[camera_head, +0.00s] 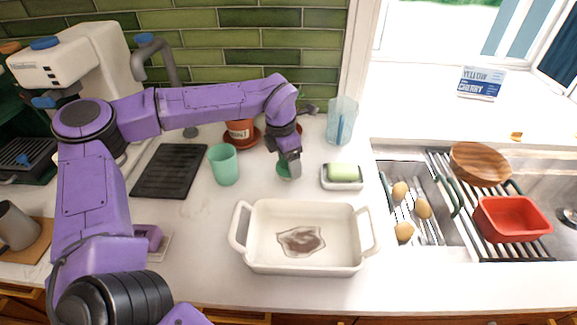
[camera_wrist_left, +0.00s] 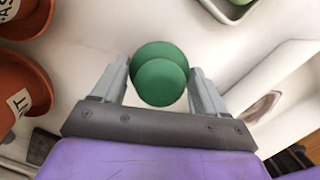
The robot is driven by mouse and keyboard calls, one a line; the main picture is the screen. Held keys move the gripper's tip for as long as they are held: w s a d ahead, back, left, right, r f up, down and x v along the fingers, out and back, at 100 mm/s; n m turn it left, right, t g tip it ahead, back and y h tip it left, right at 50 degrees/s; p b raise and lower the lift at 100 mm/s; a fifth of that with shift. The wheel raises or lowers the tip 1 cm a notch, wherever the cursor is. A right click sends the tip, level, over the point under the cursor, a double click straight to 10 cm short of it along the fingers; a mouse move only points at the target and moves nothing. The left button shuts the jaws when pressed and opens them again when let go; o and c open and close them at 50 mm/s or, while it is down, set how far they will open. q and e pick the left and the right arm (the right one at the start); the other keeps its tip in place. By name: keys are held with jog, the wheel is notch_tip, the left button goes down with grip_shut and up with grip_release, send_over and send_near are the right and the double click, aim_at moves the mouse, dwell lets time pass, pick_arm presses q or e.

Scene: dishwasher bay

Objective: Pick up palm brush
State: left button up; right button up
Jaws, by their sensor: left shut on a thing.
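The palm brush (camera_head: 284,171) is a small round green thing on the white counter, behind the white baking dish. In the left wrist view its round green knob (camera_wrist_left: 161,82) sits between the two fingers, above a wider green disc. My left gripper (camera_head: 290,160) reaches down over it from above and is shut on it. The brush's underside is hidden, so I cannot tell whether it touches the counter. My right gripper is in neither view.
The white baking dish (camera_head: 262,262) with a brown stain stands in front. A soap dish (camera_head: 343,184) with a green bar is right, a green cup (camera_head: 223,165) left, a clear pitcher (camera_head: 341,121) and terracotta pots (camera_head: 240,130) behind. The sink (camera_head: 450,232) lies right.

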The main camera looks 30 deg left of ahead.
pick_arm(q)
jog(key=s+d+r+b, duration=0.4)
jog(key=s+d+r, duration=0.3)
jog(key=s+r, duration=0.4)
jog(key=shift+s+d, duration=0.3)
jog(key=shift+s, duration=0.2)
jog(key=o, duration=0.5)
jog(key=shift+c, duration=0.2)
jog(key=c, duration=0.3)
